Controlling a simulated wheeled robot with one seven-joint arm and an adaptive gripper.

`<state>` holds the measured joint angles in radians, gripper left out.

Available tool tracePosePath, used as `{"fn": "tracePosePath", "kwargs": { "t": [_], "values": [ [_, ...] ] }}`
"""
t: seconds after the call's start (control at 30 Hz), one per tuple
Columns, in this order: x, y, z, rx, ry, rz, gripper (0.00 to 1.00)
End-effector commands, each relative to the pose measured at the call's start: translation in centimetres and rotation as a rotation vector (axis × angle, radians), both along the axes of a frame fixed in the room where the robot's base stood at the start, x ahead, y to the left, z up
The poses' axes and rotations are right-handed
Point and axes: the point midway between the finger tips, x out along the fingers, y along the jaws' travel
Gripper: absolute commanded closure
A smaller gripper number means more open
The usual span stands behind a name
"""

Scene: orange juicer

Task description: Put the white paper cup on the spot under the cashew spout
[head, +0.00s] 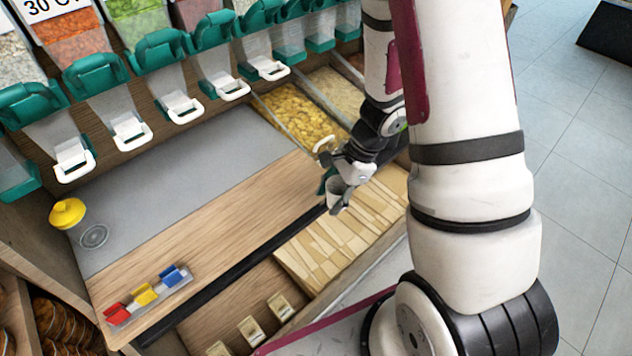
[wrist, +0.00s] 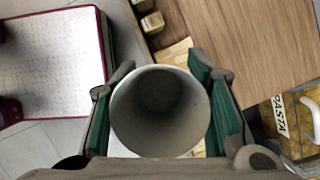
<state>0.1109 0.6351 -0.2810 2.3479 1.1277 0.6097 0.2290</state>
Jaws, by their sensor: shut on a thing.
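My gripper (head: 337,182) is shut on the white paper cup (head: 338,198), near the right end of the wooden counter. In the wrist view the cup (wrist: 160,112) sits between the two green finger pads, with its round mouth facing the camera and its inside looking empty. A row of clear dispensers with green tops and white spout flaps (head: 182,108) runs along the back of the counter. I cannot tell which of them is the cashew spout, as no such label is readable. The grey mat (head: 190,180) below the spouts is mostly bare.
Red, yellow and blue clips (head: 146,294) sit at the front left. Open bins of yellow pasta (head: 296,112) lie right of the mat. The middle counter is clear.

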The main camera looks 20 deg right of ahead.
Motion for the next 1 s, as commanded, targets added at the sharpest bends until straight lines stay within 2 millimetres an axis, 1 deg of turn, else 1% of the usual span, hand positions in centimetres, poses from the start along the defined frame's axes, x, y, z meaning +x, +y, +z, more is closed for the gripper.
{"fn": "tracePosePath", "kwargs": {
  "t": [0.1, 0.2, 0.33, 0.43, 0.57, 0.7, 0.9, 1.0],
  "values": [
    [-0.7, -0.2, 0.1, 0.000, 0.000, 0.000, 0.68],
    [-0.9, -0.3, 0.1, 0.000, 0.000, 0.003, 0.68],
    [-0.5, 0.1, 0.4, 0.000, -0.002, 0.061, 0.68],
    [0.3, 0.9, 1.1, -0.001, -0.003, 0.177, 0.68],
    [1.7, 2.3, 2.6, -0.004, -0.004, 0.441, 0.68],
    [3.1, 3.7, 4.8, -0.003, -0.004, 0.809, 0.68],
    [4.9, 4.1, 8.0, -0.002, -0.003, 1.301, 0.68],
    [5.9, 3.9, 9.2, -0.002, -0.002, 1.476, 0.68]
  ]
}}
